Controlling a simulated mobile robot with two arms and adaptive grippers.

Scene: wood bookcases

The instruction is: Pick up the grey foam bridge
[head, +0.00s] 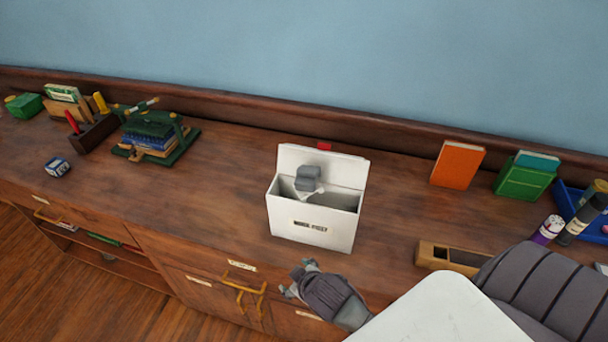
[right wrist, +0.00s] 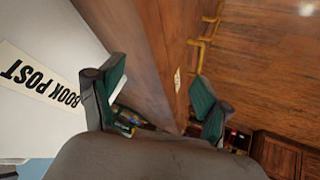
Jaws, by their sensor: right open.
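A grey block-like piece (head: 308,178), which looks like the foam bridge, sits in the open white box (head: 312,229) on the wooden cabinet top. Its upper part shows above the box's front wall; its lower part is hard to make out. My right gripper (head: 298,279) is open and empty, in front of and below the box, by the cabinet's front edge. In the right wrist view its two green-padded fingers (right wrist: 160,95) are spread apart, with the box's lettered wall (right wrist: 40,100) at the left. The grey piece does not show there. My left gripper is not in view.
A small wooden tray (head: 432,255) lies right of the box. An orange book (head: 457,165), a green holder (head: 523,180) and a blue tray (head: 568,197) stand farther right. Yellow drawer handles (head: 243,290) jut from the front.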

